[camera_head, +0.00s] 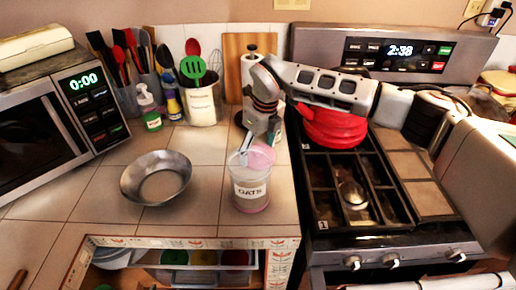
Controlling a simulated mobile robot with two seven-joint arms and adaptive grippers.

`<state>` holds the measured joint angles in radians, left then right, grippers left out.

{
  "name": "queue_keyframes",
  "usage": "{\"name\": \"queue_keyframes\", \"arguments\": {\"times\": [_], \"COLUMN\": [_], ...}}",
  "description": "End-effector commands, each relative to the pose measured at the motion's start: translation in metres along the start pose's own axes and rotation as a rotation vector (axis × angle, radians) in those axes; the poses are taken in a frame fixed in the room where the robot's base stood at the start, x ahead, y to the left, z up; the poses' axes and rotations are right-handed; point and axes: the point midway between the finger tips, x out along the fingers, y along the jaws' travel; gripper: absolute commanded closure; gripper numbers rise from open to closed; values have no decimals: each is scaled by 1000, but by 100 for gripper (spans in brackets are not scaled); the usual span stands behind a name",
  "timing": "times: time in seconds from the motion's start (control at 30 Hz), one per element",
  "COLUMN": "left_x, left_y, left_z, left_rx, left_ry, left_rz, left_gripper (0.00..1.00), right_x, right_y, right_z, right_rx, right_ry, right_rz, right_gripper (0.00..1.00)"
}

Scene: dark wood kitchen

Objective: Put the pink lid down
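The pink lid (261,157) is at the top of the clear oats jar (251,192), at the jar's back right rim. The jar stands upright on the tiled counter and has a label reading OATS. My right gripper (245,156) reaches in from the right above the jar, pointing down. Its fingertips look shut on the lid's left edge. I cannot tell whether the lid touches the jar's rim. My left gripper is not in view.
A metal bowl (156,178) sits left of the jar. Utensil crocks, bottles and a cutting board (236,58) stand behind. The stove (350,200) with a red pot (334,128) is right. An open drawer (203,262) is below the counter's front edge. Counter between bowl and jar is clear.

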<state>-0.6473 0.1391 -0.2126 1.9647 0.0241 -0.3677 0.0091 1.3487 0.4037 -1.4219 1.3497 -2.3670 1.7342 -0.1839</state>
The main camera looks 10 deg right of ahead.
Motion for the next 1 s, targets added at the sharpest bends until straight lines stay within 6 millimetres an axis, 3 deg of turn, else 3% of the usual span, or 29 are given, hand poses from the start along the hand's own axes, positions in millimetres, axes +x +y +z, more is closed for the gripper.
{"name": "queue_keyframes", "arguments": {"times": [0.37, 0.4, 0.43, 0.47, 0.8, 1.0], "left_x": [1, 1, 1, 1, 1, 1], "left_y": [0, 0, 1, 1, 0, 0], "left_z": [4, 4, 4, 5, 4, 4], "left_rx": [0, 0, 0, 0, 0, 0], "left_ry": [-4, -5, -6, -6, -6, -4], "left_rz": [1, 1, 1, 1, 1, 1], "left_gripper": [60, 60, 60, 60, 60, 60], "right_x": [4, 4, 3, 3, 2, -18], "right_y": [0, 0, 0, 0, 0, -1], "right_z": [0, 0, 0, 0, 0, 1], "right_rx": [-1, -1, -1, -1, -1, -2], "right_ry": [-2, -2, -2, -2, -1, -5], "right_rz": [-1, -1, -1, -1, -1, -3], "right_gripper": [42, 20, 12, 11, 11, 11]}}
